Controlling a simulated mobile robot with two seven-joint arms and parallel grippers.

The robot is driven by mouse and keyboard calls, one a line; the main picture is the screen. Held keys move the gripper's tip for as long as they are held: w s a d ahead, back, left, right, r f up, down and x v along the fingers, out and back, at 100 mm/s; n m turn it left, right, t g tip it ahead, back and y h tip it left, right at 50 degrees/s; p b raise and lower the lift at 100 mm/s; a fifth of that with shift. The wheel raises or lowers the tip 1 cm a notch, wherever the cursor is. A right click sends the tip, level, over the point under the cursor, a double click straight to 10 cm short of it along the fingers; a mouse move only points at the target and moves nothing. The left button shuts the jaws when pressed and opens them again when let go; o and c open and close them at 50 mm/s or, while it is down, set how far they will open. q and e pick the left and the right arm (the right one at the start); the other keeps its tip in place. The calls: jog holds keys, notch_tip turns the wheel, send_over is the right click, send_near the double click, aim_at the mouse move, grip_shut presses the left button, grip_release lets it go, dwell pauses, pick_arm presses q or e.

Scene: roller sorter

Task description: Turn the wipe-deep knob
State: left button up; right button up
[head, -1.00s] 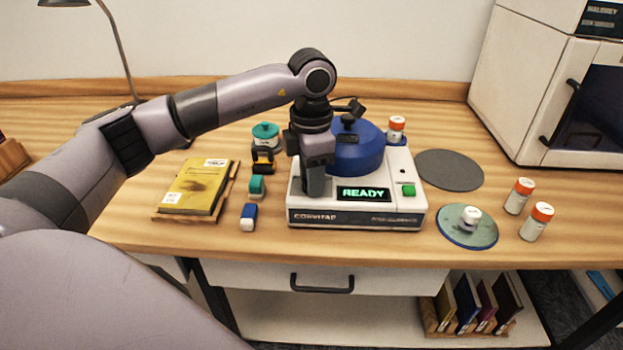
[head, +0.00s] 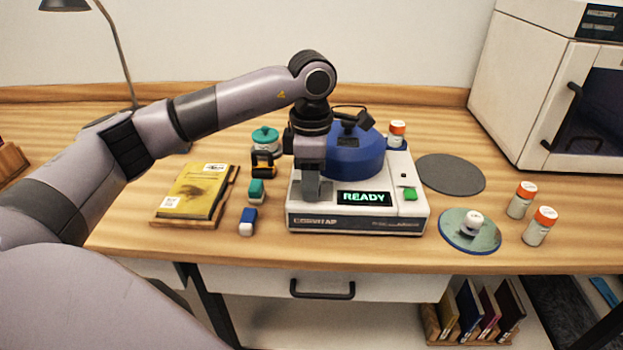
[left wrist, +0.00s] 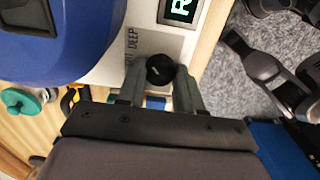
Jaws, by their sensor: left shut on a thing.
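The white machine (head: 300,222) stands on the wooden table, with a blue domed lid and a lit display (head: 363,198) reading READY. The black round knob (left wrist: 160,70) shows in the left wrist view, on the machine's top panel beside printed lettering in which DEEP can be read. My left gripper (head: 312,198) points down over the front left of the machine. In the left wrist view its two fingers (left wrist: 160,82) are shut on the knob, one on each side. In the head view the knob is hidden by the gripper. My right gripper is not in view.
A green button (head: 410,194) is at the machine's right front. A yellow book (head: 195,190) and small blue and teal items lie left of it.

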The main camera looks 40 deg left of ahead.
pick_arm(q)
jog(key=o, duration=1)
jog(key=shift+o, duration=0.2)
jog(key=shift+r, duration=0.1)
notch_tip(320, 180, up, 7)
jog(key=shift+r, duration=0.1)
